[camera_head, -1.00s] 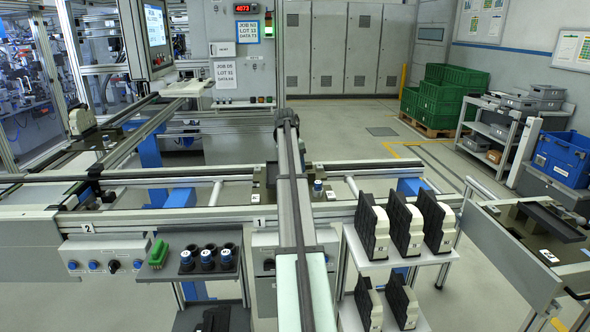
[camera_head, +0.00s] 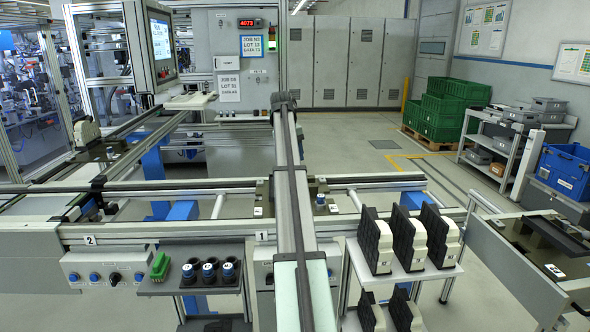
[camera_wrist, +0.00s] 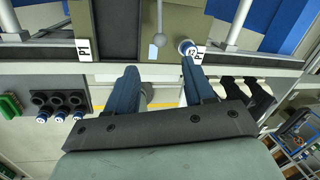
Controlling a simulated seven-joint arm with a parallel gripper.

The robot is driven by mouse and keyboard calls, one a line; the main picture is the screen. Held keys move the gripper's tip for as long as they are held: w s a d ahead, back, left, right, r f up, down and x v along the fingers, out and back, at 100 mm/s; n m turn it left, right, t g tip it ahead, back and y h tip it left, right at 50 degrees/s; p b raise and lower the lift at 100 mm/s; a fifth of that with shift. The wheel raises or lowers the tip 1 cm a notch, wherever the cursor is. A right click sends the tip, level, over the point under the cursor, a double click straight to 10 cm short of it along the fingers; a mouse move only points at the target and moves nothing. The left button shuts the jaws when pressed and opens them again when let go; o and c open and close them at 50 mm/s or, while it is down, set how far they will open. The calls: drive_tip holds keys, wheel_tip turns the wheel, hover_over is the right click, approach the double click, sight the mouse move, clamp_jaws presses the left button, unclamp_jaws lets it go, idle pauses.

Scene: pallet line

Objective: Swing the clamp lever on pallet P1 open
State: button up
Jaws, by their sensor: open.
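In the wrist view my gripper (camera_wrist: 159,66) is open, with its two dark blue fingers apart and nothing held between them. The knob is apart from both fingers in the picture. It sits over the olive-brown pallet (camera_wrist: 112,22), which carries P1 labels (camera_wrist: 84,49). A blue-and-white cylinder marked 12 (camera_wrist: 187,47) stands beside the right fingertip. In the head view the pallet (camera_head: 262,193) is partly hidden behind a long beam; I cannot make out the lever or gripper there.
A ledge (camera_head: 190,288) holds a green brush-like part (camera_head: 160,266) and several dark cups. A white rack (camera_head: 405,275) holds several black-and-cream parts at the right. Conveyor rails (camera_head: 375,181) run across behind. Grey floor (camera_head: 345,140) lies open beyond.

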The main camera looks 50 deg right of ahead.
drive_tip(key=shift+w+a+r, duration=0.1)
drive_tip(key=shift+a+r, duration=0.05)
drive_tip(key=shift+r, duration=0.6)
drive_tip(key=shift+a+r, duration=0.15)
drive_tip(key=shift+r, duration=0.55)
drive_tip(key=shift+c, duration=0.4)
